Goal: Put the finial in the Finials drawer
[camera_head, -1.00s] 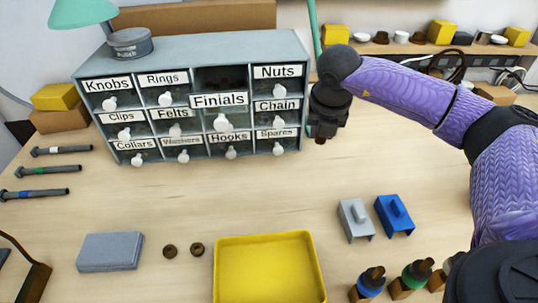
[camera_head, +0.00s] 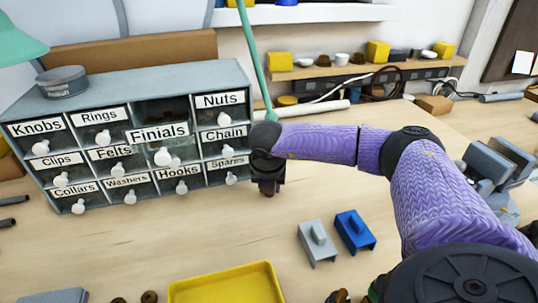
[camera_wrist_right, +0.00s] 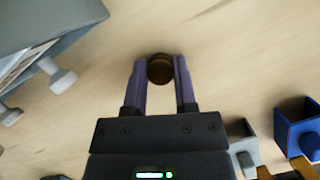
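The grey drawer cabinet (camera_head: 150,85) stands at the left in the head view. Its Finials drawer (camera_head: 160,134) is pulled out, with a dark gap above its front; its inside is hard to make out. My right gripper (camera_head: 268,190) points down just right of the cabinet, beside the Chain and Spares drawers. In the right wrist view, a round dark brown piece, seemingly the finial (camera_wrist_right: 160,69), sits between the fingertips, which appear closed on both its sides. In the head view the finial is too small and dark to tell apart. My left gripper is out of view.
A grey holder (camera_head: 317,243) and a blue holder (camera_head: 355,231) stand to the right front. A yellow tray (camera_head: 228,284) lies in front. A green lamp pole (camera_head: 254,60) rises behind the gripper. The table before the cabinet is mostly clear.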

